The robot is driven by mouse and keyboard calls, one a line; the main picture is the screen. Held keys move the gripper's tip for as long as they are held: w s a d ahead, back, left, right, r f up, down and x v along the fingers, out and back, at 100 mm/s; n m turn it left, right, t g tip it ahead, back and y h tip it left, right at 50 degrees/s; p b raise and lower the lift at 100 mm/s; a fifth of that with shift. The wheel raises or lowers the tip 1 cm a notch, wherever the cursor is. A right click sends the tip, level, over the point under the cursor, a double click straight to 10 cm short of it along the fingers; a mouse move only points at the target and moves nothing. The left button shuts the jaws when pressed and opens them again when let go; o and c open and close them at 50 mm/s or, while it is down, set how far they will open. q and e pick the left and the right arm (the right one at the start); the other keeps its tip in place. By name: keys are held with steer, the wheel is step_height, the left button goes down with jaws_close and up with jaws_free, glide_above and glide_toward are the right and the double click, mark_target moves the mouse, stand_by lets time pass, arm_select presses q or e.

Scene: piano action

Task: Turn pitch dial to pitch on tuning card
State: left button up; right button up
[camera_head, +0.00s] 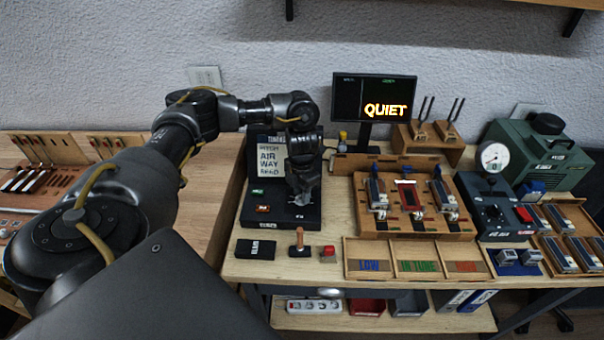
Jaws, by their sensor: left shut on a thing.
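The black tuner box (262,218) stands at the left end of the workbench, with a white tuning card (272,160) upright at its back. Some large words on the card can be made out, but part of it is hidden by my arm. My left gripper (303,196) points down at the right part of the box's top, shut on the pitch dial. The fingers cover the dial, so its pointer and setting cannot be read. My right gripper is out of view.
A monitor (375,97) showing "QUIET" stands behind. A wooden rack (440,224) of reed blocks, a sorting tray (395,268) and a green machine (545,165) lie to the right. A black block, a wooden-handled tool (299,241) and a red-topped item (328,252) sit in front of the box.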

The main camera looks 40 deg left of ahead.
arm_select(q)
steer(key=shift+m, duration=0.6)
steer(key=o, duration=1)
steer(key=shift+c, duration=0.2)
step_height(320, 180, up, 11)
steer(key=shift+p, duration=0.35)
